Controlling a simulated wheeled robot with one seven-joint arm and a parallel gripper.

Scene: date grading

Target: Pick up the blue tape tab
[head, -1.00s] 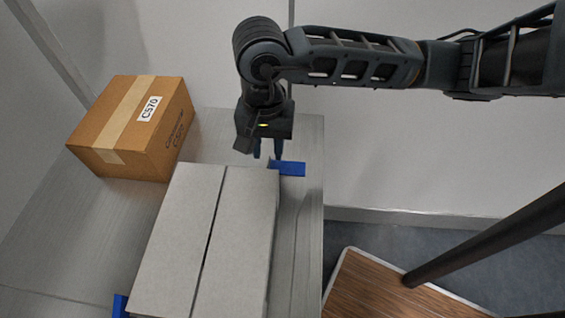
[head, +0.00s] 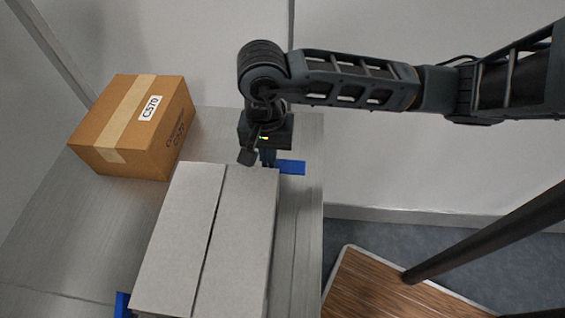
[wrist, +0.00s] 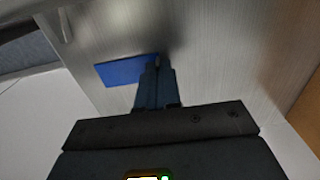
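The blue tape tab (head: 291,167) lies at the far right corner of the pale closed carton (head: 245,215) on the metal table. My gripper (head: 268,160) is over its left end, pointing down. In the wrist view, the fingers (wrist: 157,68) are together at one end of the tab (wrist: 125,71), with the rest of the blue strip sticking out flat to the left. The fingers appear shut on that end; the pinched part itself is hidden. A second blue piece (head: 122,305) shows at the carton's near left corner.
A brown taped box (head: 135,125) labelled C570 stands at the back left of the table (head: 85,225). A wall rises behind the table. A wooden-topped surface (head: 385,290) and a dark pole (head: 490,235) are at the lower right.

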